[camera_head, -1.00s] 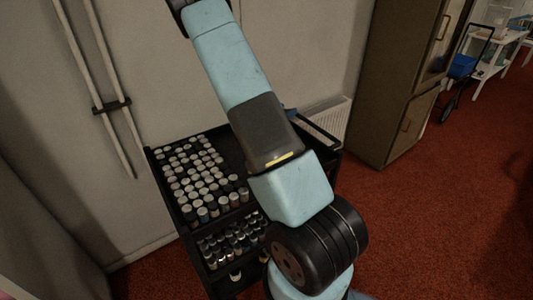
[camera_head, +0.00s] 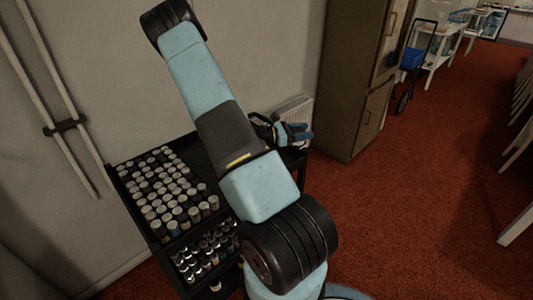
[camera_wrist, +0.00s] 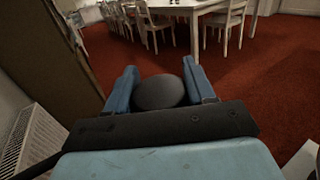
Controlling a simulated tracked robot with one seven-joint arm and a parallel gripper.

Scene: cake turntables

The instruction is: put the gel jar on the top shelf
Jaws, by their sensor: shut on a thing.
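My gripper (camera_wrist: 160,82) is shut on a dark, round-topped jar (camera_wrist: 160,94), which sits between the two blue fingers in the wrist view. I take it for the gel jar; no label shows. In the head view, my gripper (camera_head: 293,132) is beyond my arm, by the right end of a black cart, and the jar cannot be made out. The cart's top shelf (camera_head: 190,151) has rows of pale-lidded jars on its left part. My arm hides much of its right part.
More small bottles (camera_head: 205,250) stand on the cart's lower shelf. A brown cabinet (camera_head: 350,85) and a radiator (camera_head: 295,108) are behind the cart. Red carpet (camera_head: 430,200) is open to the right. A white table and chairs (camera_wrist: 232,22) stand farther off in the wrist view.

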